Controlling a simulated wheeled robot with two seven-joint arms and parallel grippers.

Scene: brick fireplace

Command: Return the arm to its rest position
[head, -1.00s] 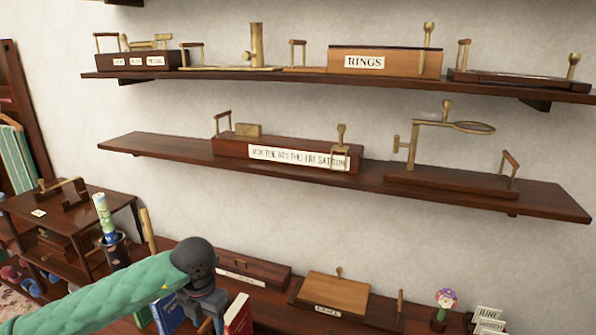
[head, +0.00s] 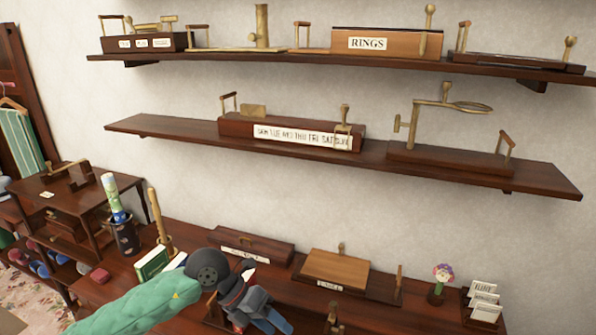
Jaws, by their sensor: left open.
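My left arm, in a green sleeve, comes in from the lower left of the head view. My left gripper (head: 262,318) is at the bottom centre, low over the dark wooden cabinet top (head: 385,318). It points down and to the right. Its jaws are open, and I see nothing held between them, though the fingertips are partly cut off or hard to make out. My right arm and gripper are not in the view.
Books (head: 153,262) and a dark holder (head: 125,235) stand left of the gripper. A wooden box (head: 250,248), a slanted wooden stand (head: 335,268), a flower figure (head: 441,278) and a card rack (head: 484,300) stand behind and right. Two wall shelves (head: 160,128) (head: 110,57) hang above.

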